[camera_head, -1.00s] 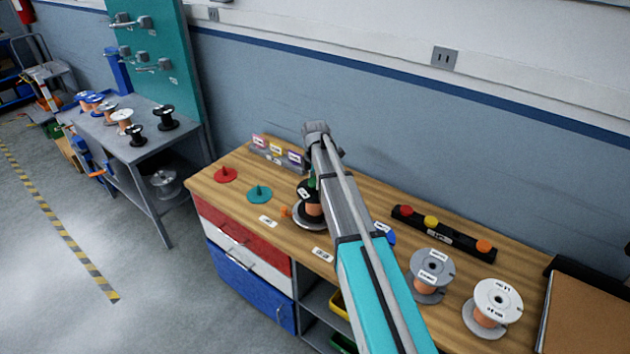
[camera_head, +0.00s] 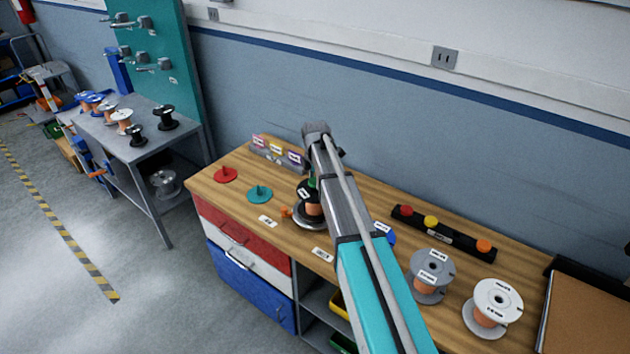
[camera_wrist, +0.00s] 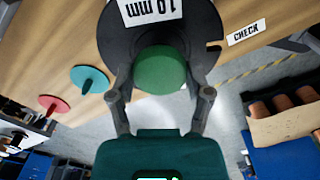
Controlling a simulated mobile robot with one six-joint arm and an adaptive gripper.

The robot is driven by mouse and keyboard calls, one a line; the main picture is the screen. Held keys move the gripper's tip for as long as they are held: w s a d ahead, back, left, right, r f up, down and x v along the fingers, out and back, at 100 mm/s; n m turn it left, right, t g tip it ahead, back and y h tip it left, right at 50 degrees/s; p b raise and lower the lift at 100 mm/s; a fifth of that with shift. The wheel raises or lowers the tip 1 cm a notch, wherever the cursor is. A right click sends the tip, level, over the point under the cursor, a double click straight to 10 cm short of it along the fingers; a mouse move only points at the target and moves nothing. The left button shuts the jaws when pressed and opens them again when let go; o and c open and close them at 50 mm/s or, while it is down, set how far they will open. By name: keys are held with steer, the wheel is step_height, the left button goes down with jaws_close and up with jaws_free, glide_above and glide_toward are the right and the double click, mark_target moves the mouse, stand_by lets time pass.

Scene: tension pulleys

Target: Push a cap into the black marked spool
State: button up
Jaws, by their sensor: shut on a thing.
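The black spool (camera_head: 304,196), wound with copper-coloured wire, stands on a round grey base on the wooden bench, partly behind my arm. Its black flange with a white "10 mm" label shows in the wrist view (camera_wrist: 112,42). My gripper (camera_wrist: 161,92) is shut on a green cap (camera_wrist: 160,70), with a finger on each side. The cap is over the middle of the spool's flange. Whether it is seated or just above the hole cannot be told, as the cap hides the hole. In the head view my arm mostly hides the cap and gripper.
Red (camera_head: 224,174) and teal (camera_head: 260,194) pegged discs lie left of the spool. A black rack (camera_head: 460,240) with red, yellow and orange caps lies to the right. Grey (camera_head: 432,268) and white (camera_head: 497,300) spools stand near the front right. A small labelled holder (camera_head: 278,153) stands behind.

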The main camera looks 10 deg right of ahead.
steer(key=shift+f+b, duration=1.15)
stand_by(0.6)
steer(key=o, duration=0.9)
steer(key=shift+r, duration=0.15)
step_height(320, 180, up, 10)
steer(key=p, duration=1)
steer(key=shift+n, duration=0.3)
steer(key=shift+s+a+f+b, duration=1.25)
steer(key=shift+s+a, duration=1.7)
steer(key=shift+s, duration=0.75)
steer(key=shift+s+a+f+b, duration=1.25)
steer(key=shift+s+a, duration=1.7)
steer(key=shift+s, duration=0.75)
steer(key=shift+s+a+f+b, duration=1.2)
steer(key=shift+s+a, duration=1.75)
steer(key=shift+s, duration=0.75)
